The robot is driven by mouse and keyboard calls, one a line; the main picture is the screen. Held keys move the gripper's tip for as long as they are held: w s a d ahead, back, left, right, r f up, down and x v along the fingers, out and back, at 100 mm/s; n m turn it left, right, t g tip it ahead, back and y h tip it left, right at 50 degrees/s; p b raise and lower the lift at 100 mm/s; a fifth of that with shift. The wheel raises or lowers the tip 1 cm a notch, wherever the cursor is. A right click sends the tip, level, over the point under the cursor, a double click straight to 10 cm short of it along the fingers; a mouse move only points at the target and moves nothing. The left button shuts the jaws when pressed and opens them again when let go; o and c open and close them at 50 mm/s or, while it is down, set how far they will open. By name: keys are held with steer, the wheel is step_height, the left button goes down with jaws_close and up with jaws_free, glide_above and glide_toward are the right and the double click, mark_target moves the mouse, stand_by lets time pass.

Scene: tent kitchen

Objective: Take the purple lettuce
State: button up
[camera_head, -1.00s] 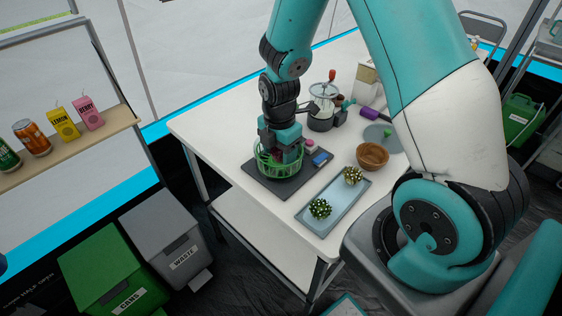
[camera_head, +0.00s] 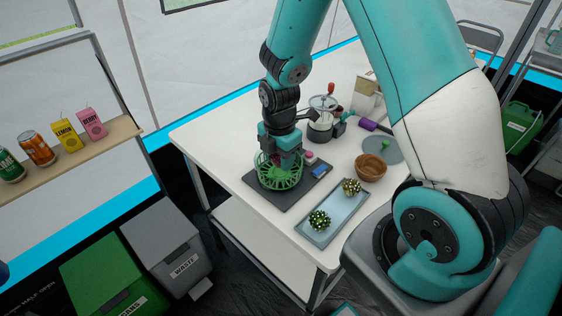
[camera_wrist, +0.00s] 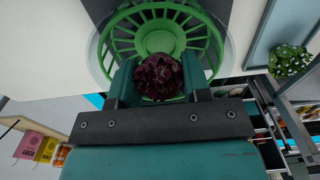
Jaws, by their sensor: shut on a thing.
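The purple lettuce (camera_wrist: 158,77) is a dark, ruffled head between my gripper's two fingers in the wrist view. My gripper (camera_wrist: 158,84) is shut on it. In the head view my gripper (camera_head: 283,162) is just above the green wire basket (camera_head: 281,183), and the lettuce there is mostly hidden by the fingers. The basket also shows in the wrist view (camera_wrist: 213,50), behind the lettuce, with its bottom visible.
The basket stands on a dark mat (camera_head: 262,198). A tray (camera_head: 318,234) with two leafy green heads, a wooden bowl (camera_head: 370,168), a glass-topped appliance (camera_head: 321,122) and a small blue item (camera_head: 319,171) are nearby. The table's left part is clear.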

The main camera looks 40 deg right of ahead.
step_height(320, 180, up, 7)
steer(key=p, duration=0.5)
steer(key=shift+f, duration=0.2)
